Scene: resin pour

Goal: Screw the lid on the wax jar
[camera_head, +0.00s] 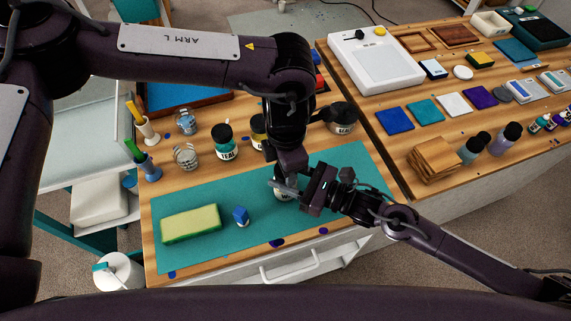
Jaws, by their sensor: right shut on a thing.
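The wax jar (284,196) stands on the teal mat (262,240) towards its right part; only its lower part with some of a dark label shows. My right gripper (287,186) comes in from the right and is shut on the jar's side. My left arm reaches over from the left, and my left gripper (287,162) points down right above the jar. Its fingertips are mostly hidden, so I cannot tell whether they are open or shut. I cannot make out the lid; the grippers cover the jar's top.
A green-and-yellow sponge (190,223) and a small blue object (240,215) lie on the mat. Wooden blocks (435,158) and bottles are on the right table.

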